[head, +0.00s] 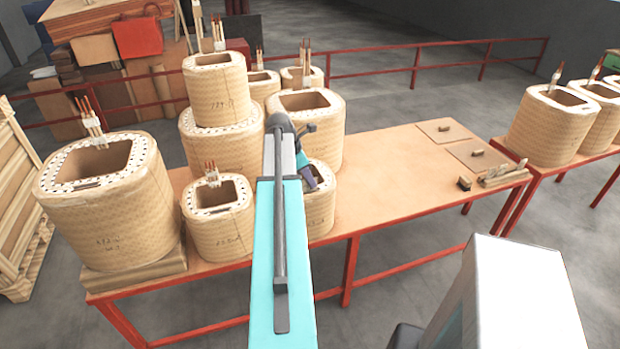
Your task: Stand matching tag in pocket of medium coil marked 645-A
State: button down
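Several tan woven coils with square openings stand on the long wooden table (375,190). Their handwritten marks are too small to read surely, so I cannot tell which is 645-A. A small coil (219,225) stands in front, with a larger coil (215,150) behind it bearing another coil (217,90) on top. A wide coil (320,140) stands to the right of these. My gripper (314,181) is over or beside a small coil (320,212), partly hidden by my arm. Its fingers and anything between them are too unclear to tell. I cannot identify a tag for certain.
A large coil (110,225) stands on a board at the table's left end. Two flat panels with small blocks (477,154), a dark block (464,183) and wooden strips (503,174) lie at the right. More coils (548,125) stand on another table. The table's middle right is clear.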

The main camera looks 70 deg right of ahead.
dwell(0.3)
jog(key=c, duration=1.9)
grip_release()
jog(key=shift+c, duration=0.2)
jog(key=shift+r, duration=0.1)
jog(key=b+v, duration=0.3)
jog(key=v, duration=1)
jog(key=shift+w+a+r, duration=0.15)
jog(key=shift+r, duration=0.05)
